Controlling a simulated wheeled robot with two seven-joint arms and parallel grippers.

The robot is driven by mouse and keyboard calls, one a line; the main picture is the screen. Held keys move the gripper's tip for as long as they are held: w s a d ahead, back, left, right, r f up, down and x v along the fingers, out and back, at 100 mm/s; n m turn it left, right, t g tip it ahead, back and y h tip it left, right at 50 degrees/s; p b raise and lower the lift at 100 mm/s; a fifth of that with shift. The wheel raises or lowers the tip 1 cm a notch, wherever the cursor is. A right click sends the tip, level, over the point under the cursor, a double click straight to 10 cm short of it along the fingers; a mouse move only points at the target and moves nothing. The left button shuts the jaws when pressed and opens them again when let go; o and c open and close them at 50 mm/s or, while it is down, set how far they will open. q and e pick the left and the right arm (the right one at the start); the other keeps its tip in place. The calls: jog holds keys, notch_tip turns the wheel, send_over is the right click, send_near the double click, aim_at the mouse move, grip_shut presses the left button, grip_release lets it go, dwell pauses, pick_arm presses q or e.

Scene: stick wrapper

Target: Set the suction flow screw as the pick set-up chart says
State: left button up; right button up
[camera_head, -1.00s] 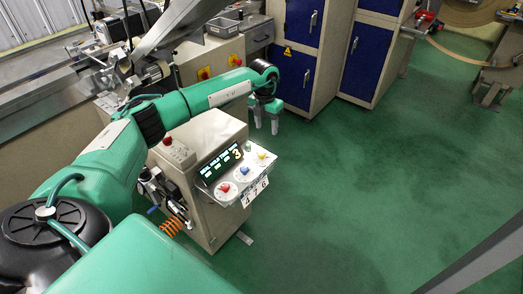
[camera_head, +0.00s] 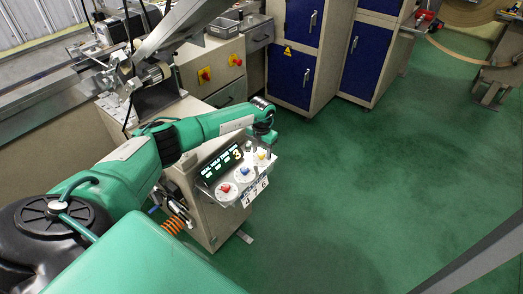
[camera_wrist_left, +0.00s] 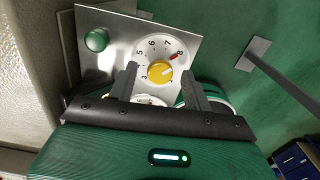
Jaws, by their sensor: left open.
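A small beige cabinet carries a sloped control panel with a red knob (camera_head: 225,188), a blue knob (camera_head: 244,169) and a yellow knob (camera_head: 262,155). My left gripper (camera_head: 264,138) is open just above the yellow knob. In the left wrist view the yellow knob (camera_wrist_left: 160,72) shows between the two open fingers, on a white numbered dial (camera_wrist_left: 148,50) with a red mark near 8. I cannot tell whether the fingers touch it. A card with 4, 7 and 6 (camera_head: 255,193) hangs on the panel's front edge. I cannot tell which part is the suction flow screw. My right gripper is not in view.
A lit display (camera_head: 221,162) shows a large 3 behind the knobs. A green button (camera_wrist_left: 96,40) sits beside the dial. An orange coil (camera_head: 173,224) is on the cabinet's left side. Blue-doored cabinets (camera_head: 296,74) stand behind. The green floor to the right is clear.

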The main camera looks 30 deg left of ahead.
pick_arm(q)
jog(key=shift+f, duration=0.15)
jog(key=shift+c, duration=0.4)
jog(key=c, duration=0.9)
